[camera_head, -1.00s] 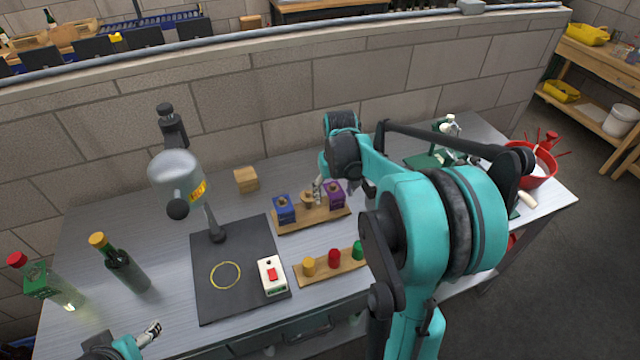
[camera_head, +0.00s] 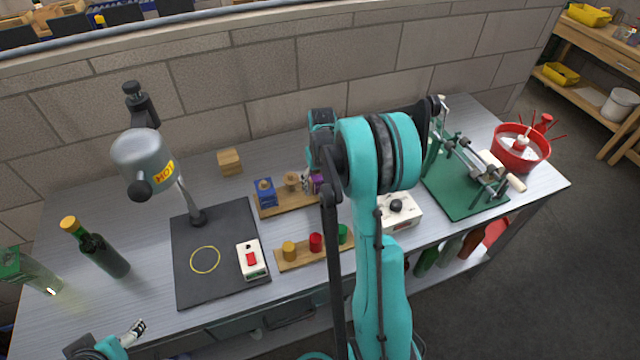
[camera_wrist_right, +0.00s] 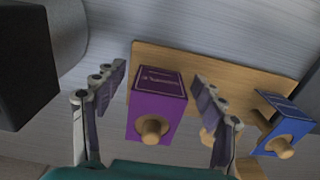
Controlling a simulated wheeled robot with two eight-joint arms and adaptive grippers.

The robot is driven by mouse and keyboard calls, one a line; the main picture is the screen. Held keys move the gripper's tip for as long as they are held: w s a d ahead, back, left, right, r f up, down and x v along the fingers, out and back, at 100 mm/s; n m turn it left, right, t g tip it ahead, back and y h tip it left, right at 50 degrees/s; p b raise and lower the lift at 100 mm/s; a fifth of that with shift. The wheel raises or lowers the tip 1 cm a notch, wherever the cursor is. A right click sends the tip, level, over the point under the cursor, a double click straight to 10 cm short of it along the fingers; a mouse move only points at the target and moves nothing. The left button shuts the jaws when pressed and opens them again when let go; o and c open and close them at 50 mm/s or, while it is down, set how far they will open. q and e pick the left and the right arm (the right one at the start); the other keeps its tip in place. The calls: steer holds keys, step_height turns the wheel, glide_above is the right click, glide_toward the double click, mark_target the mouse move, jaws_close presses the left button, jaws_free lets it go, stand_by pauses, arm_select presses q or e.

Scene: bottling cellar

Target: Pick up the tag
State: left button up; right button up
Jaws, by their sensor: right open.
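A purple tag (camera_wrist_right: 158,103) hangs on a wooden peg of a wooden rack (camera_wrist_right: 215,65) in the right wrist view. My right gripper (camera_wrist_right: 160,73) is open, with one finger on each side of the purple tag; I cannot tell whether they touch it. A blue tag (camera_wrist_right: 285,128) hangs on a peg to the right, outside the fingers. In the head view the blue tag (camera_head: 265,192) is clear, while the purple tag (camera_head: 315,185) is largely hidden by my right arm. My left gripper (camera_head: 137,328) is low at the left, away from the rack; its opening is unclear.
A second rack (camera_head: 285,262) with yellow, red and green pieces lies in front. A dark mat (camera_head: 215,280) carries a HOT-marked heater (camera_head: 145,160) and a switch box (camera_head: 252,260). Bottles (camera_head: 100,255) stand left. A green corking machine (camera_head: 465,195) and red tub (camera_head: 520,150) are right.

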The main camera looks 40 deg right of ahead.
steer(key=c, duration=0.8)
steer(key=shift+o, duration=0.2)
steer(key=shift+r, duration=0.1)
